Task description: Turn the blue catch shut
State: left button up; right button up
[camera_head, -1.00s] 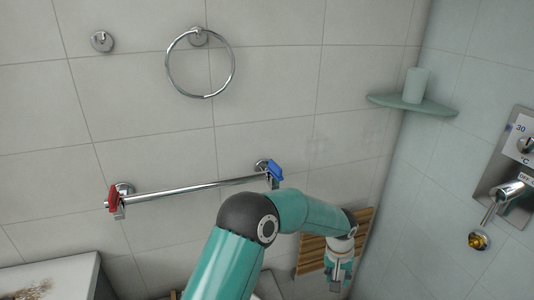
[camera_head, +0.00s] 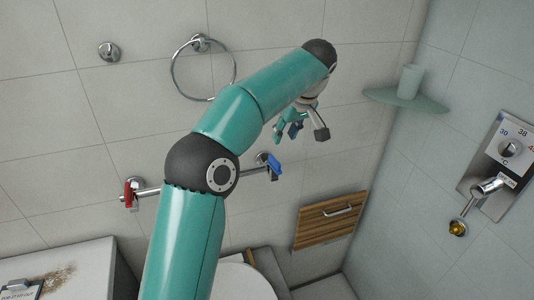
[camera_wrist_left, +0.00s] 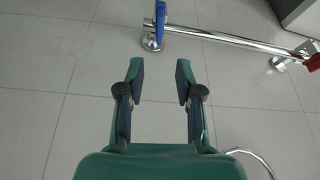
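The blue catch (camera_head: 274,164) sits at the right end of a chrome grab bar (camera_head: 148,193) on the tiled wall. It also shows at the top of the left wrist view (camera_wrist_left: 160,20), beside the bar's round wall mount. A red catch (camera_head: 129,196) is at the bar's left end. My left gripper (camera_head: 299,133) is raised in front of the wall, above and right of the blue catch and apart from it. In the left wrist view its two fingers (camera_wrist_left: 159,84) are spread with nothing between them. My left arm hides the middle of the bar. My right gripper is not seen.
A towel ring (camera_head: 203,68) and a round knob (camera_head: 109,52) are on the wall above the bar. A corner shelf (camera_head: 405,101) with a cup (camera_head: 411,80) is at right. A wooden panel with a handle (camera_head: 329,220) is below, and a shower control (camera_head: 497,165) is far right.

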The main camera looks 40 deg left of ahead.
aim_at(274, 159)
pick_arm(q)
jog(key=x, duration=1.1)
jog(key=shift+w+a+f+p, duration=0.1)
jog(key=shift+f+p, duration=0.25)
jog(key=shift+p, duration=0.05)
grip_shut()
